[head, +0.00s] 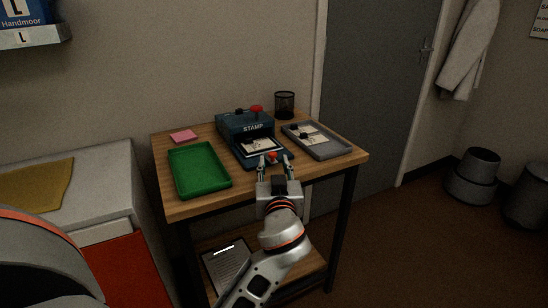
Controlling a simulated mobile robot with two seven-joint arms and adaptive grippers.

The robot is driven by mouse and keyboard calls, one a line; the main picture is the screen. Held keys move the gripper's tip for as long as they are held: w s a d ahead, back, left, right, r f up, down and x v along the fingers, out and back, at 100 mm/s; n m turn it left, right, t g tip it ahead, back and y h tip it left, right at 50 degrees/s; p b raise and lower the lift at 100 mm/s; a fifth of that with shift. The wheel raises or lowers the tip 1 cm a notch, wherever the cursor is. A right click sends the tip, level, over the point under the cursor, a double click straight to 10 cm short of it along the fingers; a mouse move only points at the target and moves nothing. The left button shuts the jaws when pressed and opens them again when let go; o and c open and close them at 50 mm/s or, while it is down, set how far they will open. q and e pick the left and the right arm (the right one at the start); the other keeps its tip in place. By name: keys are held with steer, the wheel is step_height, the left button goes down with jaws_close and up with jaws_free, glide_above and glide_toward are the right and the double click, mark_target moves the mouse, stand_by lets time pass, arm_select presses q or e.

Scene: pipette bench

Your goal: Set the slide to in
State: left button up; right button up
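The blue stamp machine (245,125), marked STAMP, stands on the wooden table. Its slide (245,159) sticks out of the front toward me, with a white printed card (259,146) on it. A small red knob (272,156) shows at the slide's front edge.
A green tray (199,188) lies left of the machine and a grey tray (341,153) with cards lies right. A pink note pad (183,136) and a black mesh cup (285,105) are at the back. A clipboard (227,265) lies on the lower shelf.

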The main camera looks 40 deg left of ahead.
mark_target(273, 155)
arm_select(q)
steer(key=shift+x, duration=2.35)
jaws_close()
steer(key=shift+w+a, duration=0.25)
steer(key=shift+a, duration=0.35)
steer(key=shift+w+a, duration=0.25)
steer(key=shift+a, duration=0.35)
steer(key=shift+w+a, duration=0.25)
steer(key=shift+a, duration=0.35)
jaws_free()
steer(key=v, duration=1.2)
